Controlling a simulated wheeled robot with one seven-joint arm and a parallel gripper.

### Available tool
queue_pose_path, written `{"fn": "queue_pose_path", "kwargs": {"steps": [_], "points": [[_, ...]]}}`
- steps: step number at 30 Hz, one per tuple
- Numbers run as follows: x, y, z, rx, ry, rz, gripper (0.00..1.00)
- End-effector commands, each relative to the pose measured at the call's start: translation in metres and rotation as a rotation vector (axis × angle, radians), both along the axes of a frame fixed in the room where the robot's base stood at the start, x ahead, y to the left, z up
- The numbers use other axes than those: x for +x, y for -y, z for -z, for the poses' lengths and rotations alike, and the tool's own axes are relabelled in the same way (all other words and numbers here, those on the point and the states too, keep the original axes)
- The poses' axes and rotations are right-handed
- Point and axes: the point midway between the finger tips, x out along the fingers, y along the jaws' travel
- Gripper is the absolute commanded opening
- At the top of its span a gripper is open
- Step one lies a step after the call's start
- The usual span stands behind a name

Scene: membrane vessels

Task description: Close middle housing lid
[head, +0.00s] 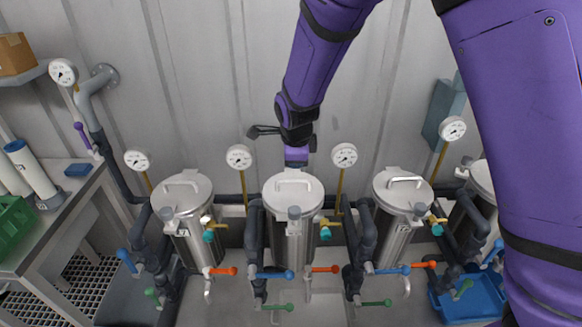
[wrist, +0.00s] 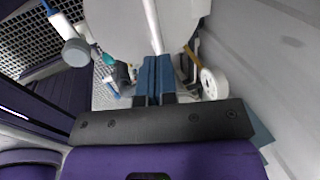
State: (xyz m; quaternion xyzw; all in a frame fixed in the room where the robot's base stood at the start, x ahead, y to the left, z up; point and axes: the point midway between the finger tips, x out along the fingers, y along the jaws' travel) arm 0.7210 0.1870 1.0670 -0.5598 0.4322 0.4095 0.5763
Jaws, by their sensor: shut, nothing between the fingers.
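The housing in the centre of the head view is an upright steel cylinder (head: 290,245). Its round lid (head: 276,190), with a bar handle on top (head: 293,178), looks level on the rim; I cannot tell whether a small gap remains. My gripper (head: 296,162) points down at the far edge of this lid, and its fingertips are partly hidden there. In the wrist view my blue fingers (wrist: 155,78) are together and empty, against or just over a large pale surface (wrist: 190,22) that seems to be the lid. Contact is unclear.
Similar lidded housings stand at left (head: 183,200) and right (head: 402,195). White gauges (head: 239,157) (head: 344,155) flank the centre housing. Dark pipes and coloured valve handles (head: 272,274) crowd the front. The wall (head: 220,80) is close behind.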

Motion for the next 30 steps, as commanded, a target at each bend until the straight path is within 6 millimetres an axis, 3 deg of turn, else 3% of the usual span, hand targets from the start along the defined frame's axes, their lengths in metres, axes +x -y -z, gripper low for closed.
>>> {"fn": "queue_pose_path", "kwargs": {"steps": [12,22,26,30], "points": [[-0.042,-0.004,-0.039,0.001,0.000,-0.006,0.00],[-0.056,-0.001,-0.054,0.002,-0.003,-0.010,0.00],[-0.059,0.017,-0.068,0.010,-0.019,-0.063,0.00],[-0.067,0.052,-0.096,0.019,-0.036,-0.202,0.00]]}}
